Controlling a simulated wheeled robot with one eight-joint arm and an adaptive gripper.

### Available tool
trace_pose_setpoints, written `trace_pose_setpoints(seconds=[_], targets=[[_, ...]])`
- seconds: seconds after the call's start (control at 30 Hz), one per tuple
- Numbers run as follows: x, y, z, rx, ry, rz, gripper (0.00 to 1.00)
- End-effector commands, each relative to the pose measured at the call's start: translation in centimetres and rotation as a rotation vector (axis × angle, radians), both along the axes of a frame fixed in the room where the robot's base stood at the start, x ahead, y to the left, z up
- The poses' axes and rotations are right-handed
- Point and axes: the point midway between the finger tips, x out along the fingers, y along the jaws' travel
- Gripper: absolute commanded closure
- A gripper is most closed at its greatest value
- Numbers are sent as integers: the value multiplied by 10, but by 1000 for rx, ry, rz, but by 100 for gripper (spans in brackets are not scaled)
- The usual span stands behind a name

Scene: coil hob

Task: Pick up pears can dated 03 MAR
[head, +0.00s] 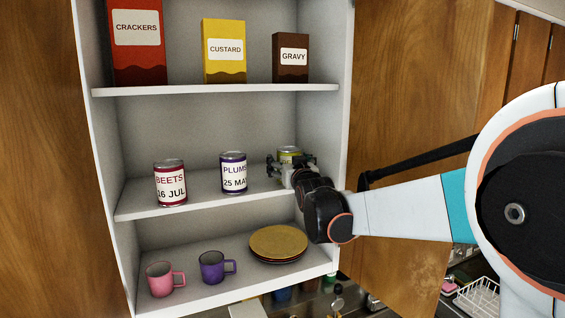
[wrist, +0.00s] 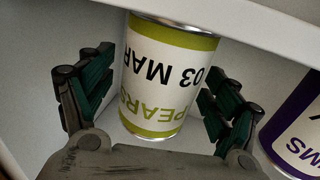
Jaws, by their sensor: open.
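The pears can (wrist: 158,80) has a green and white label reading PEARS 03 MAR, upside down in the wrist view. It stands on the middle shelf; in the head view only its green top part (head: 289,153) shows behind my gripper. My gripper (wrist: 150,95) is open, with one finger on each side of the can and visible gaps between. In the head view my gripper (head: 290,172) is at the right end of the middle shelf and hides most of the can.
A plums can (head: 233,173) dated 25 MAY stands left of the pears can, close to one finger in the wrist view. A beets can (head: 170,183) is farther left. The upper shelf (head: 170,91) holds boxes. Mugs and plates (head: 278,243) sit below. The cabinet's right wall is close.

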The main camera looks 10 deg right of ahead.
Motion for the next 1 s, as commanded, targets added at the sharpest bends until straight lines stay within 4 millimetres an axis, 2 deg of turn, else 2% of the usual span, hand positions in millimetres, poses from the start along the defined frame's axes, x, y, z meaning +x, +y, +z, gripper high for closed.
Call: trace_pose_setpoints(seconds=[0.3, 0.37, 0.6, 1.0], targets=[[4, 0, -1, 0, 0, 0, 18], [4, 0, -1, 0, 0, 0, 30], [4, 0, 0, 0, 0, 0, 82], [4, 0, 6, 0, -1, 0, 82]])
